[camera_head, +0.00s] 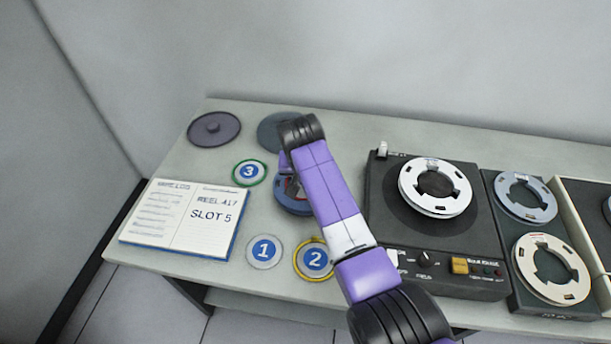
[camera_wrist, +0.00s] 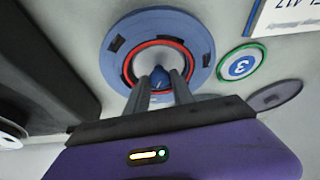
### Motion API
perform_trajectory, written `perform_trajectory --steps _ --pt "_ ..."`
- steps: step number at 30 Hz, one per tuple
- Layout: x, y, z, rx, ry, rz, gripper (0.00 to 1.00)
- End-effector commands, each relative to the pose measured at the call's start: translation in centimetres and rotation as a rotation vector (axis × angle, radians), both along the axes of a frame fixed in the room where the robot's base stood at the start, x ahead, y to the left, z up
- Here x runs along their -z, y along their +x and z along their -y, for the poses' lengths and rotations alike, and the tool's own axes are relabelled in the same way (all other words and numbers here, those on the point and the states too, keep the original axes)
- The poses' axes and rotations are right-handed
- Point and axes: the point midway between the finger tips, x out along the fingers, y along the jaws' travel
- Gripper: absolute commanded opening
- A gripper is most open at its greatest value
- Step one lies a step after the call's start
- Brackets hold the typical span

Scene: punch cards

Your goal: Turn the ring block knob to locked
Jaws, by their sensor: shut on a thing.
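The ring block (camera_wrist: 203,40) is a blue ring with dark notches and a red inner band, seen at the top of the wrist view. In the head view the ring block (camera_head: 293,207) is mostly hidden behind my arm. A small blue knob (camera_wrist: 160,74) stands at its centre. My gripper (camera_wrist: 161,88) is shut on the knob, with one finger on each side. Any locked or unlocked marking is hidden or too small to read.
Discs numbered 1 (camera_head: 263,251), 2 (camera_head: 299,262) and 3 (camera_head: 249,184) lie around it. An open notebook (camera_head: 160,228) is at left. A tape deck (camera_head: 385,215) stands close on the right. Dark discs (camera_head: 213,132) lie at the back.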

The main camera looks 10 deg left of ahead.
Motion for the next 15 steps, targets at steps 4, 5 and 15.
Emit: perform_trajectory --steps 4,5,15 --pt "0.02 0.01 -0.17 0.078 0.000 0.001 0.00" --pt "0.01 0.01 -0.16 0.093 0.000 0.001 0.00" --pt "0.00 0.02 -0.13 0.174 0.000 0.000 0.00"
